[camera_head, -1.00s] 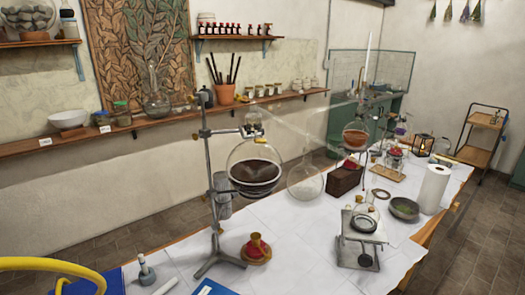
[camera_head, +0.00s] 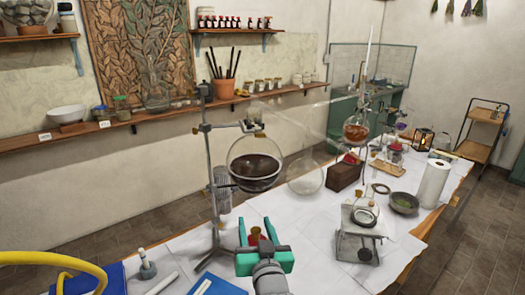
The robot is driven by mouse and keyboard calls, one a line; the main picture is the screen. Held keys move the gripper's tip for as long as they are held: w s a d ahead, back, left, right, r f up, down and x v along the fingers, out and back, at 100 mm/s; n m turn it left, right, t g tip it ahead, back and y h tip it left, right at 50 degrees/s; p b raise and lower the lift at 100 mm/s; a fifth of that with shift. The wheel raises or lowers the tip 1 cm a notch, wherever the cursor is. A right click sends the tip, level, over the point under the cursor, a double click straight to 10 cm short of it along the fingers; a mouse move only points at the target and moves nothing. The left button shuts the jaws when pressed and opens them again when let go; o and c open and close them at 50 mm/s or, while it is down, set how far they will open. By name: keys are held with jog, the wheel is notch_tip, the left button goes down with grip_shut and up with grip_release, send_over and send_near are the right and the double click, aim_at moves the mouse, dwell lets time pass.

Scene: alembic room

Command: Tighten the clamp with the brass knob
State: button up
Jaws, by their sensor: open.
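A round flask of dark liquid (camera_head: 256,163) hangs on a metal retort stand (camera_head: 212,185). A clamp (camera_head: 252,127) holds the flask at its neck, with a small brass-coloured part beside it. A boss (camera_head: 203,129) joins the clamp arm to the rod. Which part is the brass knob is too small to tell surely. My gripper (camera_head: 256,228), with teal fingers, is at the bottom centre, below the flask and right of the rod. It is open and appears empty. A red and brass vessel (camera_head: 256,236) shows between its fingers, mostly hidden by it.
A second stand with a flask of amber liquid (camera_head: 355,132), a metal jack (camera_head: 360,238), a dark bowl (camera_head: 404,203) and a paper towel roll (camera_head: 433,184) stand to the right on the white-covered table (camera_head: 310,240). A yellow hose (camera_head: 55,258) curves at the lower left.

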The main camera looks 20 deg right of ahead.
jog(key=w+d+r, duration=0.2)
jog(key=d+r, duration=0.1)
jog(key=r, duration=0.8)
jog(key=n, duration=0.1)
send_near(261, 136)
jog(key=shift+t, duration=0.3)
jog(key=w, duration=0.2)
jog(key=w+d, duration=0.1)
jog(key=w, duration=0.5)
jog(key=shift+w+d+f, duration=0.1)
jog(key=shift+d+f, duration=0.05)
jog(key=shift+f, duration=0.1)
jog(key=c, duration=1)
